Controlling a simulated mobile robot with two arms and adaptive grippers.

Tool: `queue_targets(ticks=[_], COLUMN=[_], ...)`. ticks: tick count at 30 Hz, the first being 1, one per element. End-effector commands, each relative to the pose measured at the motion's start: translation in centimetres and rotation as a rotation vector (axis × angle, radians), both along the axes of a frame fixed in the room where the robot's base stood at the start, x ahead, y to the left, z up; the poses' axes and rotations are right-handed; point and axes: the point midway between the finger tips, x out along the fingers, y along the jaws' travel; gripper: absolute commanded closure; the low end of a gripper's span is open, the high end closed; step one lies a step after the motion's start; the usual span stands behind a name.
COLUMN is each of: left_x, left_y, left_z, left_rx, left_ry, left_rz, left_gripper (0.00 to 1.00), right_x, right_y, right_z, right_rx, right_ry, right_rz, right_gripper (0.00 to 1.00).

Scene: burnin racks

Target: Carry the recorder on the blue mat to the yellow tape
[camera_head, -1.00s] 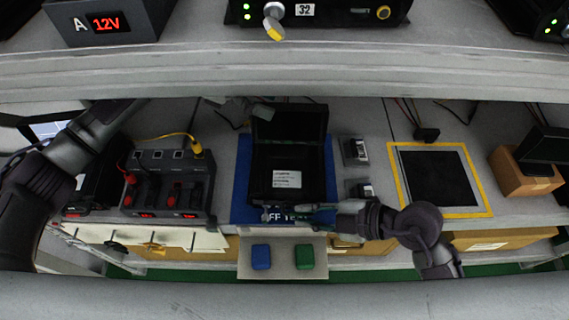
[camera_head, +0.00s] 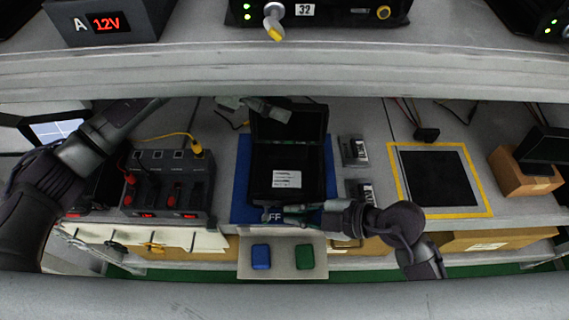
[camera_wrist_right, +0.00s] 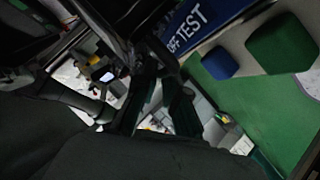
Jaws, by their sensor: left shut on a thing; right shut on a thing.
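The recorder (camera_head: 262,182) is an open black case with a white label inside, on the blue mat (camera_head: 242,180). The yellow tape (camera_head: 402,178) outlines a square to the right, around a dark panel. My left gripper (camera_head: 284,113) is at the recorder's raised back part and shut on it; its fingertips are hard to make out. My right gripper (camera_head: 288,213) is shut on the recorder's front edge. The right wrist view shows my dark fingers (camera_wrist_right: 158,95) close up and the mat's lettered edge (camera_wrist_right: 190,25); the grip itself is unclear there.
Two small dark boxes (camera_head: 354,151) stand between the mat and the tape. A grey charger unit (camera_head: 165,180) with a yellow cable is on the left. A cardboard box (camera_head: 520,178) with a dark screen stands right. The shelf above (camera_head: 300,72) overhangs the bench.

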Motion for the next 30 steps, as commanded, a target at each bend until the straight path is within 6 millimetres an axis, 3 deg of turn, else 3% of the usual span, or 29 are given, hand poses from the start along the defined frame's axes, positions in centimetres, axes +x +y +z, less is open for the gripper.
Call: queue_targets(ticks=[2, 14, 30], left_x=[0.0, 0.1, 0.1], left_y=[0.0, 0.0, -0.1], left_z=[0.0, 0.9, 5.1], left_rx=[0.000, -0.006, -0.008], left_ry=[0.000, -0.004, -0.004], left_rz=[0.000, 0.000, -0.002], left_gripper=[1.00, 1.00, 1.00], right_x=[0.0, 0.0, 0.0], right_y=[-0.1, 0.0, 0.0], right_z=[-0.1, 0.7, 4.6], right_rx=[-0.003, 0.000, -0.002], right_ry=[-0.001, -0.005, -0.004], right_rz=[0.001, 0.002, 0.001], right_gripper=[1.00, 1.00, 1.00])
